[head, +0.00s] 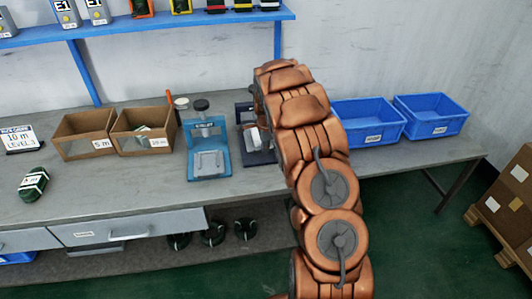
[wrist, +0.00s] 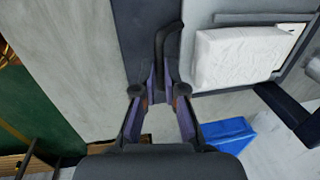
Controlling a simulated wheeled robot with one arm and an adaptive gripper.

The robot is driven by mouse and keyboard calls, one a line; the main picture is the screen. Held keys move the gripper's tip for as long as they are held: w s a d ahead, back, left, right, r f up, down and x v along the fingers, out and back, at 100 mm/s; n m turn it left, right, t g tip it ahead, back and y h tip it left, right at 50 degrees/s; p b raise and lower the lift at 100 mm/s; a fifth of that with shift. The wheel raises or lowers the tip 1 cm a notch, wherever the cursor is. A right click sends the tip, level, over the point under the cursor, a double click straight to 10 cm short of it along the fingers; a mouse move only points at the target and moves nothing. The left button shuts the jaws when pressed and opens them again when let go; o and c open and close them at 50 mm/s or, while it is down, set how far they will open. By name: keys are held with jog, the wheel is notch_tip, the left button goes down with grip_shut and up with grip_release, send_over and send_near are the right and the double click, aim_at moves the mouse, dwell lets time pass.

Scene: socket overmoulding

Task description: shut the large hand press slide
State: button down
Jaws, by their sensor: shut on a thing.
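The large hand press (head: 262,157) is dark navy and stands on the bench, just left of my arm and partly hidden by it. In the wrist view a grey slide plate (wrist: 220,18) carries a white block (wrist: 243,57), with a dark base strip (wrist: 130,35) beside it. A dark bent handle (wrist: 167,45) stands at the slide's left side. My gripper (wrist: 160,88) is shut on this handle. In the head view my gripper is hidden behind my arm. How far the slide is open cannot be told.
A blue press (head: 207,158) stands close left of the dark one. Two cardboard boxes (head: 85,146) are further left, and a green coil (head: 33,184) lies near the bench's left end. Blue bins (head: 366,134) stand right of my arm. A shelf (head: 140,27) runs above.

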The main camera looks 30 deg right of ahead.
jog(key=w, duration=0.1)
jog(key=w+d, duration=0.1)
jog(key=w, duration=0.1)
jog(key=shift+d+b, duration=0.15)
jog(key=shift+b, duration=0.15)
jog(key=shift+w+d, duration=0.3)
jog(key=shift+w, duration=0.35)
jog(key=shift+r, duration=0.1)
jog(key=c, duration=1.2)
grip_release()
jog(key=shift+w, duration=0.15)
jog(key=shift+c, duration=0.2)
notch_tip(320, 180, up, 12)
jog(key=s, duration=0.2)
jog(key=shift+a+f, duration=0.2)
jog(key=shift+a, duration=0.2)
